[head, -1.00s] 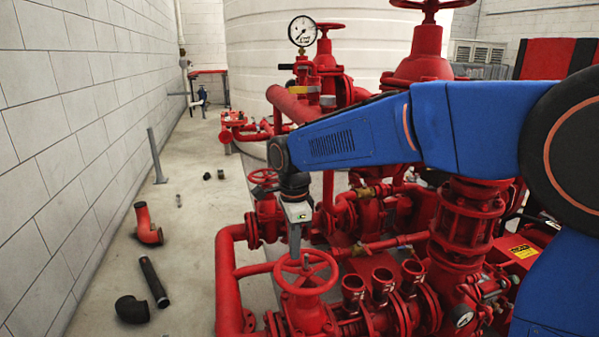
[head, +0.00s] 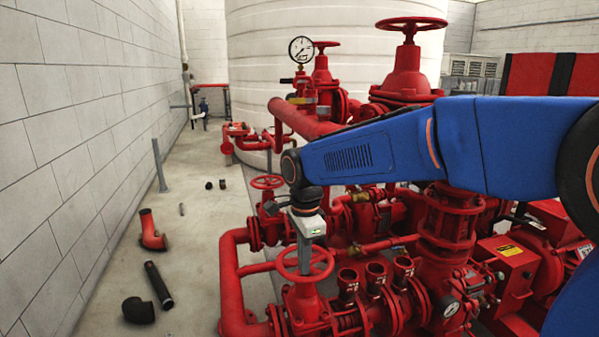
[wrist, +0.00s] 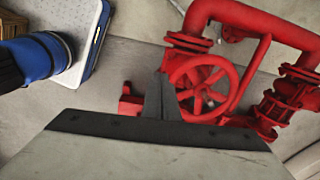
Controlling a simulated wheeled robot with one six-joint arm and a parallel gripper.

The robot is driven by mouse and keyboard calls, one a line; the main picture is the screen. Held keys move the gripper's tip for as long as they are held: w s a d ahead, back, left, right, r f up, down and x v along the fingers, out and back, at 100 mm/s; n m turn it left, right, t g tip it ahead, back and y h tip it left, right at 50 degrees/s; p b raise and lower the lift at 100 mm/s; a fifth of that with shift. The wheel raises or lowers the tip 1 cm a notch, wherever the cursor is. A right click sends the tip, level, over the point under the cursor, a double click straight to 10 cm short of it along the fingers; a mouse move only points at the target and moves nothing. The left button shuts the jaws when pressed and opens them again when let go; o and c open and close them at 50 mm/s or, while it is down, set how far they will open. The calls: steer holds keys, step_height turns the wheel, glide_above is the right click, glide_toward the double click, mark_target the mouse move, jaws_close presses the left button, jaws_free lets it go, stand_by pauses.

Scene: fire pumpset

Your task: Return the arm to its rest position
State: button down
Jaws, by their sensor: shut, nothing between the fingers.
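My blue arm reaches in from the right in the head view, over the red pumpset, with its wrist pointing down. My gripper (head: 304,268) hangs at the lower middle, in front of or just above a red handwheel (head: 322,262); I cannot tell whether they touch. In the wrist view my gripper (wrist: 160,80) shows as narrow grey fingers held together with nothing between them. The red handwheel (wrist: 208,92) lies beyond and to the right of the fingertips there.
Red pipes and valves (head: 420,225) crowd the space under my arm. A pressure gauge (head: 301,49) stands behind it. Loose fittings, including a black pipe (head: 158,285) and a red elbow (head: 151,230), lie on the floor at left. The wall (head: 60,130) bounds the left side.

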steer(key=s+d+r+n+t, duration=0.1)
steer(key=s+d+n+t, duration=0.1)
steer(key=s+d+n, duration=0.55)
steer(key=s+d+r+n+t, duration=0.1)
steer(key=s+d+n, duration=0.1)
steer(key=s+d, duration=0.95)
steer(key=s+d+f+n+t, duration=0.1)
steer(key=s+d+f+n, duration=0.2)
steer(key=d, duration=0.5)
steer(key=shift+s+d+f+n+t, duration=0.3)
steer(key=shift+s+f+n, duration=0.1)
steer(key=shift+s+n, duration=0.35)
